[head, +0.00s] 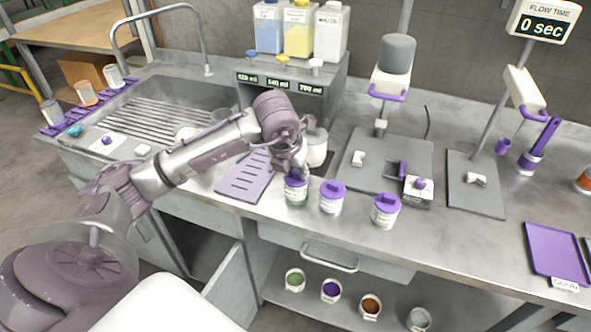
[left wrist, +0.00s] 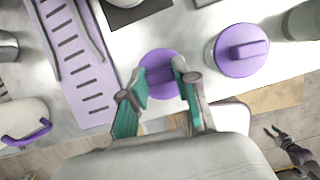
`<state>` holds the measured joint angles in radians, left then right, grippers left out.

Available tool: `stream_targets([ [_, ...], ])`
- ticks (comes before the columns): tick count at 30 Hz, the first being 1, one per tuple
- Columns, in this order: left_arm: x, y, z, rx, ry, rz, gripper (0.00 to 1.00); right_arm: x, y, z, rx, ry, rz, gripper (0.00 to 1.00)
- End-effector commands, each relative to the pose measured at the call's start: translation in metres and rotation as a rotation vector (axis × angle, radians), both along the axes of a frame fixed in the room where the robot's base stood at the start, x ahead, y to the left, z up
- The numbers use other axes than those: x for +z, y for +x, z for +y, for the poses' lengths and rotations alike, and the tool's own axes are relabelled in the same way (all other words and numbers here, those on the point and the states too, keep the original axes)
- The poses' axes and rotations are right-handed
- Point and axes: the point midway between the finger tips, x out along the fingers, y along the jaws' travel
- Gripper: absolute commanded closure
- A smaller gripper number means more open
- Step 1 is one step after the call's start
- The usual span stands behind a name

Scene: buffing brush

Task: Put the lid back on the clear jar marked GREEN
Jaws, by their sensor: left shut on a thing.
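My left gripper (head: 297,172) is shut on the raised grip of a purple lid (left wrist: 157,62). The lid is at the mouth of a clear jar (head: 296,195) with a greenish label, at the left of a row of jars near the counter's front edge. I cannot tell whether the lid is fully seated or slightly above the rim. The jar's lettering is too small to read. In the left wrist view the lid hides the jar below it. What looks like my right gripper (left wrist: 272,132) shows small at the lower right; its jaws are unclear.
Two more purple-lidded jars, a middle one (head: 331,198) and a right one (head: 385,210), stand to the right. A purple slotted rack (head: 243,178) lies to the left. A drawer (head: 330,257) and a shelf with several open jars are below.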

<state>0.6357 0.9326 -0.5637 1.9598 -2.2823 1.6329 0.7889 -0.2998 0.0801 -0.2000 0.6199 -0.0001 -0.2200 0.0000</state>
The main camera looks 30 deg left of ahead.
Motion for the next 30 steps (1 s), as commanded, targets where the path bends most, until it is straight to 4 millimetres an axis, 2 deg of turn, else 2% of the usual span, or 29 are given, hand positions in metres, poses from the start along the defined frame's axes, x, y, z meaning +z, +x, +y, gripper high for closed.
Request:
stream_targets([
  [9,0.0001,-0.0001,0.0001,0.000,0.000,0.000,0.85,0.0002,-0.0002,0.0016,-0.001,0.002,0.000,0.60],
  [10,0.0001,-0.0001,0.0001,0.000,0.000,0.000,0.67,0.0002,-0.0002,0.0016,-0.001,0.002,0.000,0.60],
  [15,0.0000,-0.0001,0.0001,0.000,0.000,0.000,0.41,0.0002,-0.0001,0.0015,-0.001,0.002,0.000,0.60],
  [21,-0.0001,-0.0002,0.0001,0.000,0.000,0.001,0.41,0.0002,-0.0002,0.0015,-0.001,0.002,0.000,0.60],
  [26,-0.0002,-0.0002,0.0001,0.000,0.000,0.001,0.16,0.0002,-0.0002,0.0014,-0.001,0.002,0.000,0.60],
  [30,-0.0001,-0.0002,0.0000,0.000,0.000,0.001,0.16,0.0002,-0.0003,0.0013,-0.001,0.002,0.000,0.60],
])
